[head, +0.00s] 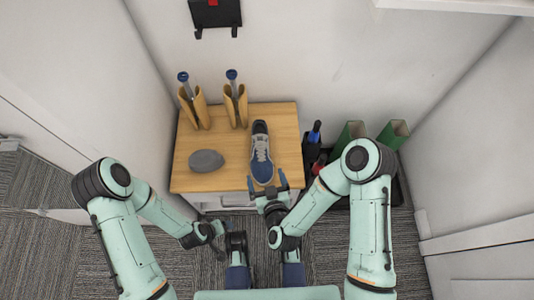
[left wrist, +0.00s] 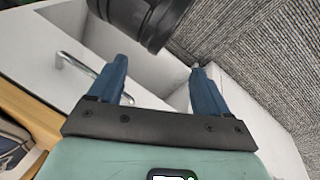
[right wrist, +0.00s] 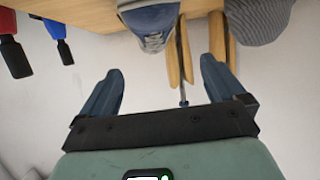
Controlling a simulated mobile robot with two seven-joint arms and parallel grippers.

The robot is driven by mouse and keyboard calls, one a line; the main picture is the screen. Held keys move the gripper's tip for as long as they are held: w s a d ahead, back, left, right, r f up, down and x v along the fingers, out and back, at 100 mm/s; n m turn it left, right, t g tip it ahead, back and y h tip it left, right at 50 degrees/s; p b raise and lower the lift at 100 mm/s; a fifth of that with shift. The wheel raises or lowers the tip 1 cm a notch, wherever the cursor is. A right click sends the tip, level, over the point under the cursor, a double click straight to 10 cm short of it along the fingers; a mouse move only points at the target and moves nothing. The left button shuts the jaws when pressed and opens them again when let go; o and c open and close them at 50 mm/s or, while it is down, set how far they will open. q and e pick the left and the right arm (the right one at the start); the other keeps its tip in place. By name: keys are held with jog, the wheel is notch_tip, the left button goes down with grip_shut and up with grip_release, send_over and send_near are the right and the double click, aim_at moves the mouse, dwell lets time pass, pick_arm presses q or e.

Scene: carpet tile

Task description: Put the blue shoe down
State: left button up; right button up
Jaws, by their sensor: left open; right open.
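The blue shoe (head: 261,152), with pale laces and a white sole edge, rests on the wooden top of a white cabinet (head: 222,179). Its blue toe points toward me. My right gripper (head: 266,178) is open at the toe end near the cabinet's front edge. In the right wrist view the shoe (right wrist: 151,22) shows beyond the open fingers (right wrist: 161,67), with nothing between them. My left gripper (left wrist: 158,64) is open and empty in the left wrist view, facing the white cabinet front. Its fingers are hard to make out in the head view.
A grey rounded object (head: 206,160) lies left of the shoe. Two wooden pieces with blue-topped rods (head: 194,106) (head: 236,104) stand behind. A black container (head: 313,152) and green open tubes (head: 393,133) stand right of the cabinet. Walls close in both sides.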

jog(key=b, duration=0.1)
send_near(261, 154)
jog(key=r, duration=0.1)
jog(key=w+a+r, duration=0.1)
jog(key=w+r, duration=0.1)
jog(key=shift+a, duration=0.25)
jog(key=shift+w+f, duration=0.1)
jog(key=shift+w, duration=0.15)
jog(key=x, duration=0.1)
jog(key=b+x, duration=0.1)
jog(key=x, duration=0.1)
jog(key=b+x, duration=0.1)
jog(key=shift+w+d+f, duration=0.15)
jog(key=shift+d, duration=0.15)
jog(key=shift+w, duration=0.25)
jog(key=c, duration=1.3)
pick_arm(q)
jog(key=f, duration=0.1)
jog(key=a+f, duration=0.1)
jog(key=f, duration=0.1)
jog(key=a+f, duration=0.1)
jog(key=f, duration=0.1)
jog(key=shift+s, duration=0.35)
pick_arm(e)
jog(key=shift+c, duration=0.2)
pick_arm(q)
jog(key=shift+r, duration=0.1)
